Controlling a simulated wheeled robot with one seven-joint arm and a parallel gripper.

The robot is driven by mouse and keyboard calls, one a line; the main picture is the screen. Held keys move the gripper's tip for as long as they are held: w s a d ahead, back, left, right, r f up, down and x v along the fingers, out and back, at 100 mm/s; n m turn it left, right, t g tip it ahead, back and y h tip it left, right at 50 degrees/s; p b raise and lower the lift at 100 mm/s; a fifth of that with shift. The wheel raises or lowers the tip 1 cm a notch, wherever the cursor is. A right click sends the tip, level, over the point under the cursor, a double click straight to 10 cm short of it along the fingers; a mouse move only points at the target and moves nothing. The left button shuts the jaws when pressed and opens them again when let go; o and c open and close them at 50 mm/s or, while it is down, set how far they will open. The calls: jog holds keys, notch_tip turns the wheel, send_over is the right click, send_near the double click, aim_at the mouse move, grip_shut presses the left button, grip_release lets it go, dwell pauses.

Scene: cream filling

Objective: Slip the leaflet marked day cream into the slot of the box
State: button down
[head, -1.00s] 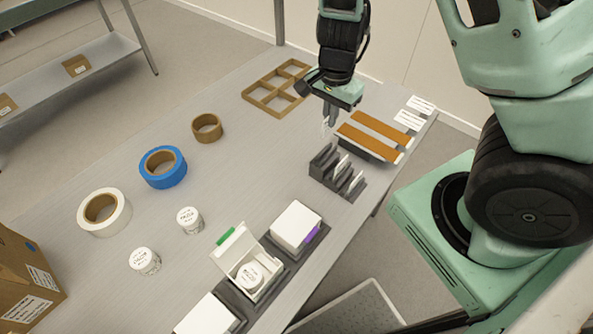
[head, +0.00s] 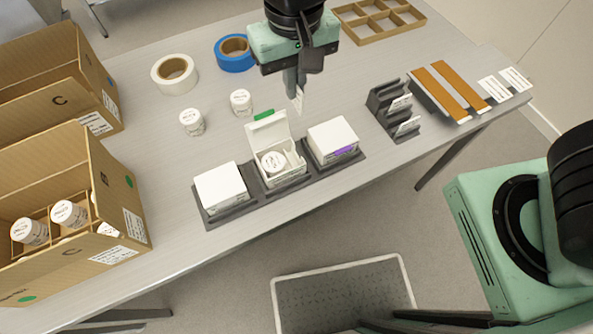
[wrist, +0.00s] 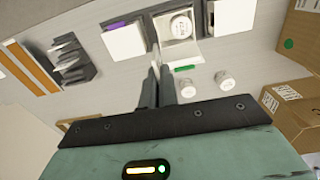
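My gripper (head: 297,92) is shut on a small white leaflet (head: 299,99) and holds it above the table, behind the open box. The leaflet also shows edge-on between the fingers in the wrist view (wrist: 156,58); its marking cannot be read. The open white box (head: 282,177) has its lid raised with a green tab (head: 264,115). A white jar (head: 273,162) sits inside it. The box also shows in the wrist view (wrist: 182,48), ahead of the fingertips. The leaflet is apart from the box. The slot is too small to make out clearly.
Closed white boxes stand left (head: 221,187) and right (head: 333,139) of the open one in a dark holder. A dark rack (head: 385,105) holds other leaflets. Two loose jars (head: 191,122) and tape rolls (head: 174,75) stand behind. Cartons (head: 130,205) fill the left side.

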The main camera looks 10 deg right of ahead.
jog(key=f, duration=0.9)
jog(key=f+b, duration=0.1)
jog(key=f, duration=0.7)
jog(key=shift+s+a+f, duration=0.15)
jog(key=shift+a+f, duration=0.05)
jog(key=shift+f, duration=0.2)
jog(key=shift+b, duration=0.3)
jog(key=shift+f+b, duration=0.3)
jog(key=shift+f, duration=0.35)
jog(key=c, duration=1.7)
grip_release()
notch_tip(320, 180, up, 13)
jog(key=p, duration=0.2)
jog(key=s+d+r+n, duration=0.1)
jog(key=s+d+r, duration=0.1)
jog(key=s+r, duration=0.1)
jog(key=s+d+r+n, duration=0.2)
jog(key=s+d+r, duration=0.1)
jog(key=s+r, duration=0.1)
jog(key=s+d+r+n, duration=0.1)
jog(key=s+d+r, duration=0.2)
jog(key=s, duration=0.1)
jog(key=shift+s+d+r+n+y, duration=0.1)
jog(key=shift+s+r+n+y, duration=0.05)
jog(key=shift+r+n+y, duration=0.2)
